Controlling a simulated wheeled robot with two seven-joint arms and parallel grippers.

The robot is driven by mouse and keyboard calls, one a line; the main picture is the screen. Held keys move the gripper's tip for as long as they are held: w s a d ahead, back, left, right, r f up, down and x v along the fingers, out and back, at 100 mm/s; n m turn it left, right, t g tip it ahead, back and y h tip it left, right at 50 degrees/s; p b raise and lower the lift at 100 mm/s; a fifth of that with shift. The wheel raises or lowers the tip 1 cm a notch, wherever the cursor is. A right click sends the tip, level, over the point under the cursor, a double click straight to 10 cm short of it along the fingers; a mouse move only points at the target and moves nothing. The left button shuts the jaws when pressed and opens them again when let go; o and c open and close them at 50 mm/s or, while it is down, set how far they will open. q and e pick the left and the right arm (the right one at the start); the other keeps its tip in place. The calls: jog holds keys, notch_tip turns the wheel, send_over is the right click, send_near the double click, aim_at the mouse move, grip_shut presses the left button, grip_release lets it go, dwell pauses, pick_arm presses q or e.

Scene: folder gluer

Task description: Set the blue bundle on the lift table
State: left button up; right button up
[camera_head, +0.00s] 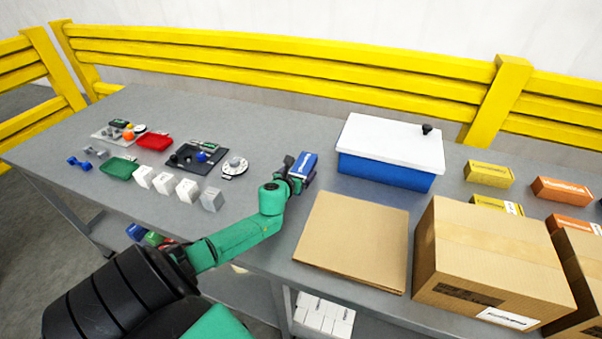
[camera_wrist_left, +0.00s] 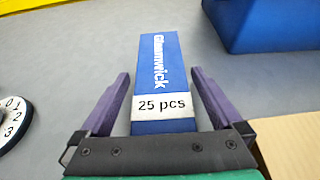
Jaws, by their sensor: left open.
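The blue bundle (camera_head: 303,162) has a white band reading "25 pcs" and sits at the middle of the grey table. It also shows in the left wrist view (camera_wrist_left: 160,80), lying lengthwise between the fingers. My left gripper (camera_head: 297,172) is at the bundle. In the left wrist view its purple fingers (camera_wrist_left: 161,82) are open, one on each side of the bundle, with gaps visible. The gripper hides part of the bundle in the head view. I cannot make out a lift table in either view. My right gripper is not in view.
A blue bin with a white lid (camera_head: 390,150) stands behind and right of the bundle. A flat cardboard sheet (camera_head: 353,240) and a carton (camera_head: 490,260) lie to the right. A white dial (camera_head: 234,167), white boxes (camera_head: 165,183) and trays stand left. Yellow rails run behind.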

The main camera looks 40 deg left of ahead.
pick_arm(q)
jog(key=shift+w+f, duration=0.1)
jog(key=shift+w, duration=0.15)
jog(key=shift+s, duration=0.15)
jog(key=c, duration=0.7)
grip_shut()
